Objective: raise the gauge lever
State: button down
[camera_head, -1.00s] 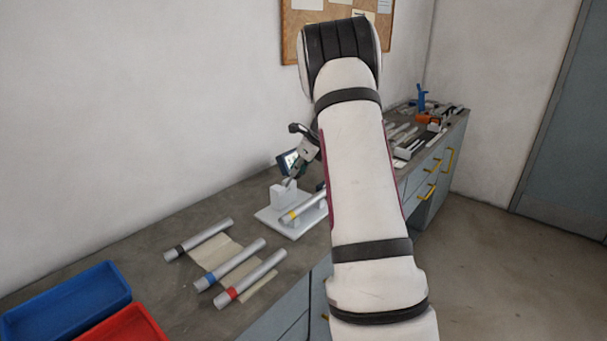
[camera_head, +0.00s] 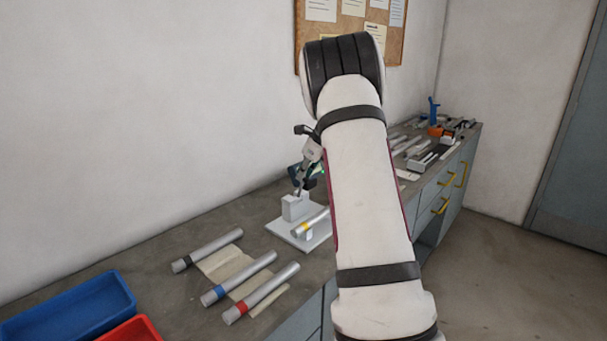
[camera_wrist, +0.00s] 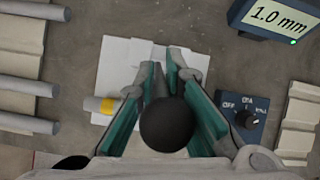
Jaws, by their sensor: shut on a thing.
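The gauge lever, with a round black knob (camera_wrist: 167,125), is in the wrist view. It stands between the two teal-padded fingers of my gripper (camera_wrist: 167,68), which are shut on it. Below is the white jig (camera_wrist: 112,62) with its base plate on the bench; it also shows in the head view (camera_head: 283,230). A tube with a yellow band (camera_wrist: 100,104) lies in the jig. The gauge display (camera_wrist: 276,18) reads 1.0 mm. In the head view my gripper (camera_head: 299,188) is just above the jig's block, and my arm hides the jig's right side.
A dial box (camera_wrist: 245,115) sits right of the jig in the wrist view. Tubes with black, blue and red bands lie on a beige mat (camera_head: 226,263) to the left. A blue bin (camera_head: 70,308) and a red bin (camera_head: 130,331) stand at the front left.

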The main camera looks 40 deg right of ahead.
jog(key=shift+d+r, duration=0.15)
jog(key=shift+d, duration=0.1)
jog(key=c, duration=1.8)
grip_release()
jog(key=shift+o, duration=0.5)
jog(key=shift+a, duration=0.1)
jog(key=v, duration=1.1)
jog(key=shift+s+r, duration=0.25)
jog(key=shift+r, duration=0.1)
jog(key=shift+a, duration=0.15)
